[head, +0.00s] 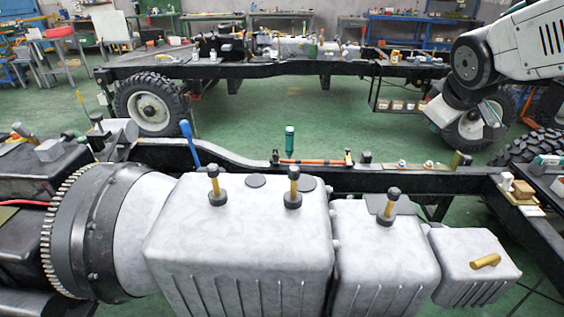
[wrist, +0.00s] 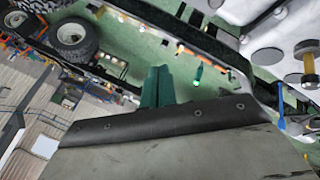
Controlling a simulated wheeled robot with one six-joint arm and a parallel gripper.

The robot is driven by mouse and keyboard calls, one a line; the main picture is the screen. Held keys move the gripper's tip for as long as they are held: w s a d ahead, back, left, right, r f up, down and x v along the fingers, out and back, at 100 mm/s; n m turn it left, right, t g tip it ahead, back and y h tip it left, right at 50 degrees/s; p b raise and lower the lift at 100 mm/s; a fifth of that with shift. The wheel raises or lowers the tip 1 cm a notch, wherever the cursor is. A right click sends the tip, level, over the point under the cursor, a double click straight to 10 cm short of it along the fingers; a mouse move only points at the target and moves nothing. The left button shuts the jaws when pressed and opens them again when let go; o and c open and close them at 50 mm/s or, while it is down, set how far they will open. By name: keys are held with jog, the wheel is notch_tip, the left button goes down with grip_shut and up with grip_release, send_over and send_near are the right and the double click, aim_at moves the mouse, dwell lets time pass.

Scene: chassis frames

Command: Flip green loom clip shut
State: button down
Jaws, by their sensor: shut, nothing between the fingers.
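An orange loom (head: 315,162) runs along the near chassis rail between two dark holders in the head view. A green upright piece (head: 290,139) stands at the loom's left part; it looks like the raised green clip, but its hinge is too small to make out. In the wrist view the green piece (wrist: 197,77) shows beyond the fingers, near the orange loom (wrist: 190,51). My gripper (wrist: 158,72) is shut, its teal fingers together and empty, apart from the clip. In the head view my arm is at the upper right, well away from the clip.
A large pale gearbox (head: 240,235) with yellow-stemmed, black-capped fittings fills the foreground. A blue-handled tool (head: 190,143) stands left of the loom. Small parts and a brown block (head: 522,190) sit on the right.

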jog(key=w+a+f+n+t+y, duration=0.25)
jog(key=w+a+n, duration=0.2)
jog(key=w, duration=0.55)
jog(key=w+a+f+n+t+y, duration=0.1)
jog(key=w+a+f+n+y, duration=0.3)
jog(key=w, duration=0.6)
jog(key=w+a+f+n+t+y, duration=0.1)
jog(key=w+a+f+n+t, duration=0.15)
jog(key=w+n, duration=0.5)
jog(key=w+a+f+n+g+y, duration=0.35)
jog(key=a+f+n+y, duration=0.45)
jog(key=f, duration=0.5)
jog(key=s+a+f+n+g+y, duration=0.2)
jog(key=s+f+g, duration=0.1)
jog(key=f, duration=0.3)
jog(key=s+a+f+n+g+y, duration=0.2)
jog(key=s+a+f+n+g, duration=0.1)
jog(key=f, duration=0.3)
jog(key=shift+s, duration=0.15)
jog(key=shift+a+y, duration=0.1)
jog(key=shift+y, duration=0.15)
